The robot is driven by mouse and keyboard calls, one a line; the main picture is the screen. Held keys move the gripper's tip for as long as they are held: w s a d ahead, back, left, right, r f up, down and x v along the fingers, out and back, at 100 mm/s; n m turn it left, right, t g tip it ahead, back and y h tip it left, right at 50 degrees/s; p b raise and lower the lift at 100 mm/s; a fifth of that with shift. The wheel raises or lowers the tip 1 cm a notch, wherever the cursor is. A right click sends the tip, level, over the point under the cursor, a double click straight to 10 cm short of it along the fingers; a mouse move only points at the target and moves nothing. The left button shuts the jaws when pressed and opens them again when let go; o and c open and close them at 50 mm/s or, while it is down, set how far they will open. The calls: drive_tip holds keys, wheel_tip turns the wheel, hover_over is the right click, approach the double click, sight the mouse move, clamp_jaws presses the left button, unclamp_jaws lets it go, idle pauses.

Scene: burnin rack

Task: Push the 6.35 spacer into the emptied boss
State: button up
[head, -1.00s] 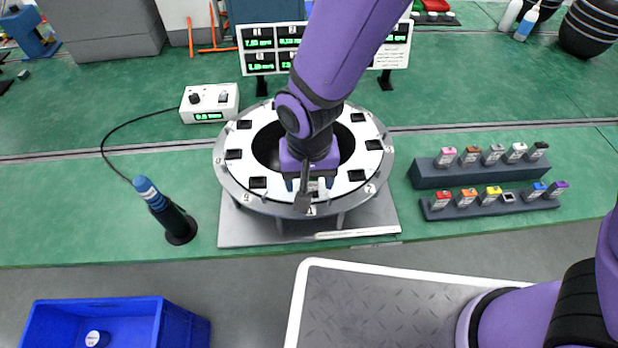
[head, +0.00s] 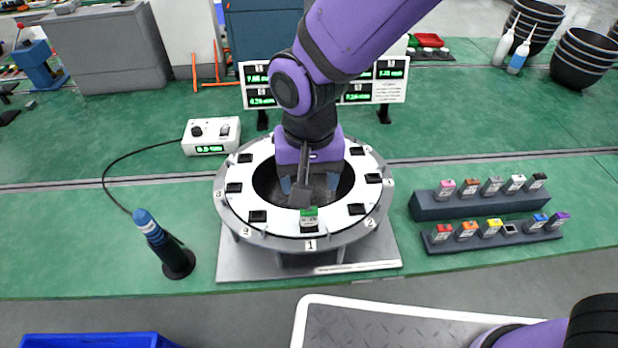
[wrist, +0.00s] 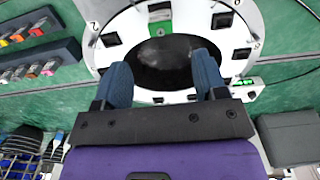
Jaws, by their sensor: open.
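A spacer with a green top and pale front (head: 309,216) stands in the boss at number 1, on the near side of the white ring fixture (head: 236,206). It also shows at the top of the wrist view (wrist: 160,14). Its printed size is too small to read, and I cannot tell how deep it sits. My gripper (head: 308,185) is open and empty over the ring's dark centre, behind the green spacer. Its two blue fingers stand wide apart in the wrist view (wrist: 162,75), clear of the spacer.
Two dark racks of coloured spacers stand at the right; the front rack (head: 480,240) has one empty place. A blue-handled tool (head: 150,228) stands in a black holder at the left, cabled to a white control box (head: 212,136). Display panels (head: 392,92) stand behind the ring.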

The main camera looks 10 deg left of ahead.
sight(308, 218)
drive_tip(key=c, duration=0.6)
drive_tip(key=shift+m, duration=0.6)
drive_tip(key=c, duration=0.4)
drive_tip(key=shift+m, duration=0.6)
clamp_jaws()
drive_tip(key=m, duration=0.4)
drive_tip(key=shift+w+m, duration=0.1)
drive_tip(key=shift+m, duration=0.3)
drive_tip(key=shift+f, duration=3)
